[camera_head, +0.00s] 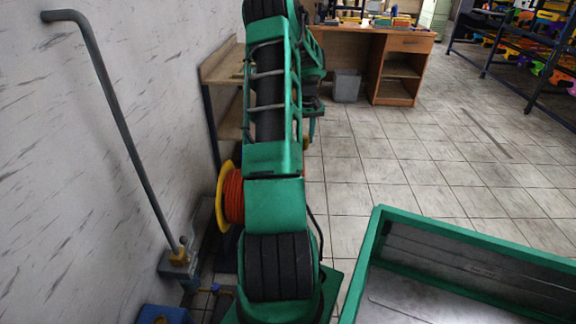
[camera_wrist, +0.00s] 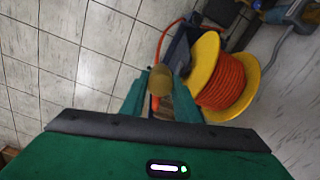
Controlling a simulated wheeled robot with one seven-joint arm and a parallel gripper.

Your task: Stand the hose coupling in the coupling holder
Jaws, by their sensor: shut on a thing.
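My gripper (camera_wrist: 160,88) is shut on the hose coupling (camera_wrist: 160,78), a round brass-yellow piece between its green fingertips in the wrist view. An orange end, perhaps of the hose, shows beside the left finger. The orange hose is wound on a yellow-flanged reel (camera_wrist: 226,80), just right of the gripper; the reel also shows in the head view (camera_head: 230,195), left of my arm. My arm hides most of the gripper in the head view. I cannot make out the coupling holder for certain.
A grey pipe (camera_head: 118,125) runs down the left wall to a brass-coloured fitting on a grey block (camera_head: 180,268). A blue box (camera_head: 162,314) is below it. A green-rimmed tray (camera_head: 375,235) is at lower right.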

